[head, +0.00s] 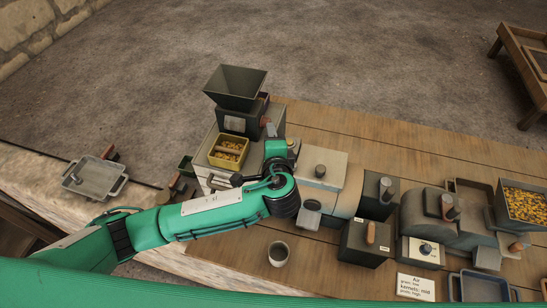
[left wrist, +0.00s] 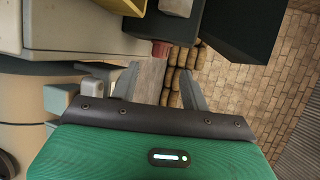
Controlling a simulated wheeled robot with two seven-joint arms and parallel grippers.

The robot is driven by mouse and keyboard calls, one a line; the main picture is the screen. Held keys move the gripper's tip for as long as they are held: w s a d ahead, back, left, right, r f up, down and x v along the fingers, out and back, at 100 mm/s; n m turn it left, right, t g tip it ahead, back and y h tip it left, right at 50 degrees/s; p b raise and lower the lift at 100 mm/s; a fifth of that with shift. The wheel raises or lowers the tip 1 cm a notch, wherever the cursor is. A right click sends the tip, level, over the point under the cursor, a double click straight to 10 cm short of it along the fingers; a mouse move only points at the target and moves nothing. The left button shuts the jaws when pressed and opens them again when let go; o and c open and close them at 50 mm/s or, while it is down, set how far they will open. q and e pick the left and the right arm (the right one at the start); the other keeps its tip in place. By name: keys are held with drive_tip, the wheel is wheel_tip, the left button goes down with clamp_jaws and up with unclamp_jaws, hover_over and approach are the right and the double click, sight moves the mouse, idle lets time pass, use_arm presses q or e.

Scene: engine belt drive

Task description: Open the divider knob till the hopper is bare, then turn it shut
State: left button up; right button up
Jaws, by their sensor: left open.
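The dark, flared hopper (head: 236,86) stands on a dark box with a pale label (head: 236,123), at the back left of the bench. Its visible inner walls look bare; its bottom is hidden. A brown knob (head: 265,121) shows at the box's right side; I take it for the divider knob. A reddish-brown knob end also shows in the left wrist view (left wrist: 160,49). My left gripper (head: 277,148) is close to it on the near side. In the left wrist view, its two fingers (left wrist: 161,82) are apart, with the knob end just beyond them. My right gripper is not in view.
A yellow tray (head: 212,158) with grain in two parts sits left of my left gripper. Machine housings (head: 322,167) stand close on the right. A tray of yellow kernels (head: 522,203) is at far right. A cup (head: 278,254) stands in front. The back right bench is clear.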

use_arm(q)
drive_tip(key=b+v, duration=0.1)
drive_tip(key=v, duration=0.6)
drive_tip(key=shift+s, duration=0.15)
